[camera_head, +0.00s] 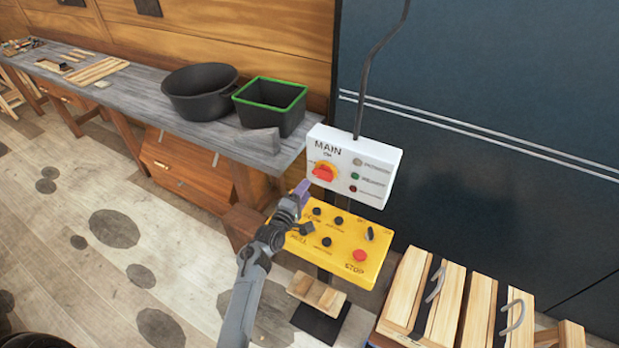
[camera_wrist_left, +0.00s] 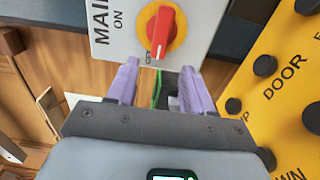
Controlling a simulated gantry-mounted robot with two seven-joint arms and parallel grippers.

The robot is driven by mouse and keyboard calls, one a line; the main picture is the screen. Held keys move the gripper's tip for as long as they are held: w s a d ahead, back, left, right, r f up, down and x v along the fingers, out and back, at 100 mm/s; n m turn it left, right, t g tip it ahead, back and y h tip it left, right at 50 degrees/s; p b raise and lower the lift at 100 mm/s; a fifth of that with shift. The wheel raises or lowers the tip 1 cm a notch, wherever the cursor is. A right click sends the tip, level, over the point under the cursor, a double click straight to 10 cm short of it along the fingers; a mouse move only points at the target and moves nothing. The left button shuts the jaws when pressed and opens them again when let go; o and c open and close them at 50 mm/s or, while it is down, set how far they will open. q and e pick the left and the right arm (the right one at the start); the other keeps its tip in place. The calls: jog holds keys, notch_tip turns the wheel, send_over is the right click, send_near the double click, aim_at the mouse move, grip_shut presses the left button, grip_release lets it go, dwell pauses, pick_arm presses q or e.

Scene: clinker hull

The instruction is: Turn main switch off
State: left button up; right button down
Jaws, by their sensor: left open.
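The main switch (camera_head: 323,172) is a red rotary knob on a yellow round plate, on a white panel (camera_head: 372,153) labelled MAIN with ON above the knob. In the left wrist view the red knob (camera_wrist_left: 161,30) is just beyond and between the fingertips. My left gripper (camera_head: 304,191) is open and empty, below and to the left of the knob, apart from it. Its two purple fingers (camera_wrist_left: 158,80) point toward the white panel in the wrist view. The right gripper is not in view.
A yellow control box (camera_head: 345,262) with black buttons and a red STOP button sits below the white panel. A workbench (camera_head: 150,97) with a black tub (camera_head: 200,95) and a green-rimmed bin (camera_head: 270,107) stands left. Wooden crates (camera_head: 445,300) lie at the lower right.

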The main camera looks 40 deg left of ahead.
pick_arm(q)
jog(key=p+v, duration=0.1)
jog(key=v, duration=0.2)
jog(key=shift+s+p, duration=0.2)
jog(key=shift+p, duration=0.15)
